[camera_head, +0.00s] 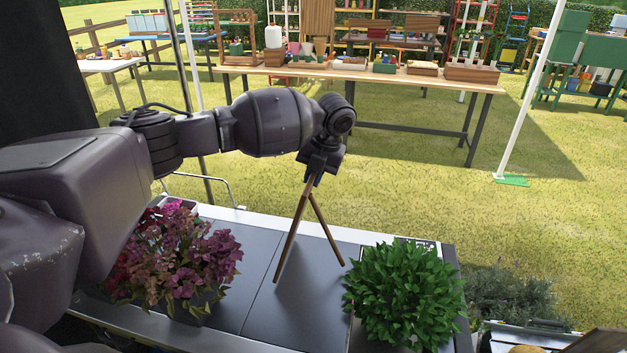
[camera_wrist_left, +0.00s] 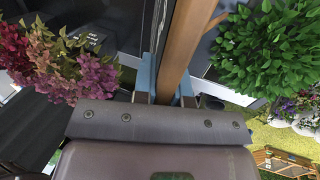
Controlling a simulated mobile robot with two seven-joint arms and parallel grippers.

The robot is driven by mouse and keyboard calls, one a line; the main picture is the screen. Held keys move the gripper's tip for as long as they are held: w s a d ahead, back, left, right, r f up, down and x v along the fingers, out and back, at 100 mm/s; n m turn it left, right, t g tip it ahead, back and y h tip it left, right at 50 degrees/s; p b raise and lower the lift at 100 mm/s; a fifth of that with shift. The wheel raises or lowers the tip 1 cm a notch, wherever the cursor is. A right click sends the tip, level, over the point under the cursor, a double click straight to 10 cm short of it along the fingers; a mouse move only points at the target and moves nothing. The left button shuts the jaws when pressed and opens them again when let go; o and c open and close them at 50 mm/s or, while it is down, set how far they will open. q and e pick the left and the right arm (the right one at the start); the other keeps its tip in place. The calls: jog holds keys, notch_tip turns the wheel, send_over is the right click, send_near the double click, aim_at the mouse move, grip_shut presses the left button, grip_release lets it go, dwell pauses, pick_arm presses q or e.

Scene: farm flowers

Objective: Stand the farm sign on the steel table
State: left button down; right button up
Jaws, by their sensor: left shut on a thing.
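The farm sign (camera_head: 294,232) is a wooden A-frame seen edge-on in the head view, with two thin legs spread apart. Its face does not show. My left gripper (camera_head: 316,172) is shut on its top edge from above. In the left wrist view the sign's wooden edge (camera_wrist_left: 186,40) runs between the fingers of my left gripper (camera_wrist_left: 167,90). The sign is upright over the steel table (camera_head: 232,240), between two plants. I cannot tell whether its feet touch the tabletop. My right gripper is not in view.
A pink-purple flower pot (camera_head: 180,255) stands left of the sign, and a leafy green plant (camera_head: 405,295) stands close on its right. Behind, across grass, is a long wooden table (camera_head: 365,75) with pots and crates. A white pole (camera_head: 530,90) rises at the right.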

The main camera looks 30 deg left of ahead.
pick_arm(q)
jog(key=shift+f, duration=0.8)
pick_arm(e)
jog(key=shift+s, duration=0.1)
pick_arm(q)
jog(key=shift+f, duration=0.1)
jog(key=c, duration=1.2)
grip_release()
jog(key=shift+o, duration=0.2)
jog(key=b+v, duration=0.1)
jog(key=v, duration=1.1)
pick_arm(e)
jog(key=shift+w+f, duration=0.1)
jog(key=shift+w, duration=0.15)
pick_arm(q)
jog(key=shift+d, duration=0.1)
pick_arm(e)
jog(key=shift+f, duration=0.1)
